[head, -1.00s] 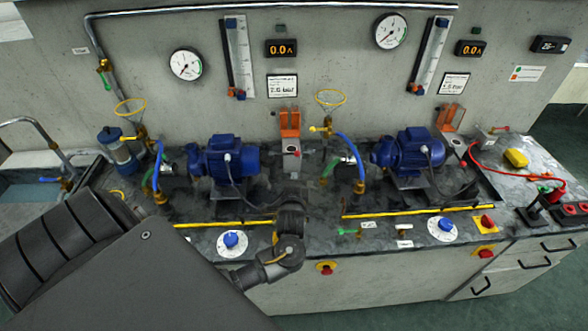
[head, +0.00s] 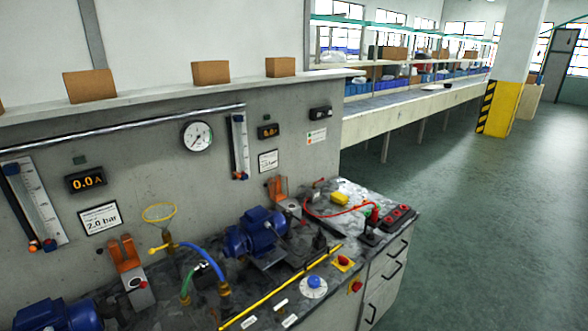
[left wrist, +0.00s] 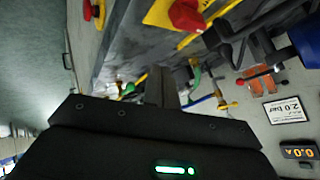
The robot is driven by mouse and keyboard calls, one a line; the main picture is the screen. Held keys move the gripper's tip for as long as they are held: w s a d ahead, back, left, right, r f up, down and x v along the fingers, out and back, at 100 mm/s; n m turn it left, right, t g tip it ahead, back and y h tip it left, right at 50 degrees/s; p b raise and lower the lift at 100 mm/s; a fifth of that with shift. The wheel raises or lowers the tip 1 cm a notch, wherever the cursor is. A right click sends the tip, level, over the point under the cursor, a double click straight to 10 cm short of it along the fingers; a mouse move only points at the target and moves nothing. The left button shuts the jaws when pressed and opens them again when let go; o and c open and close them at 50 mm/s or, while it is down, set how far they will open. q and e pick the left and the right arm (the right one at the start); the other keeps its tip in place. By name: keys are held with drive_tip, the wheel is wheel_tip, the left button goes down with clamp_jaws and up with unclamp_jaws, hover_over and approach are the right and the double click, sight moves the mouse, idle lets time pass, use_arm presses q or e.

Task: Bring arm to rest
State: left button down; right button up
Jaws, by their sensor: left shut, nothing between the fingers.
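My left gripper (left wrist: 162,88) shows in the left wrist view as dark fingers closed together, with nothing held between them. It is in front of the pump bench and the picture there is turned on its side. A red knob on a yellow plate (left wrist: 185,14) appears beyond the fingers at the top. A "2.0 bar" sign (left wrist: 285,109) and an orange-lit display (left wrist: 299,152) are at the right. Neither arm shows in the head view. My right gripper is in neither view.
Green floor (head: 480,220) is open to the right. A yellow-based pillar (head: 500,108) stands farther back.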

use_arm(q)
drive_tip(key=s+d+r+n+g+h, duration=0.1)
drive_tip(key=s+d+n+g, duration=0.15)
drive_tip(key=s, duration=0.65)
drive_tip(key=s+d+n+g+h, duration=0.1)
drive_tip(key=s+n+g, duration=0.15)
drive_tip(key=s, duration=0.65)
wheel_tip(320, 180, down, 29)
drive_tip(key=s+m+g+b, duration=0.1)
drive_tip(key=g+b, duration=0.1)
drive_tip(key=b, duration=0.1)
drive_tip(key=s+a+f+g+b, duration=0.1)
drive_tip(key=s+a+f, duration=0.1)
drive_tip(key=s+f, duration=1.4)
drive_tip(key=shift+s+a+f+y+b, duration=0.15)
drive_tip(key=shift+a+f+y+b, duration=0.2)
drive_tip(key=shift+f, duration=0.35)
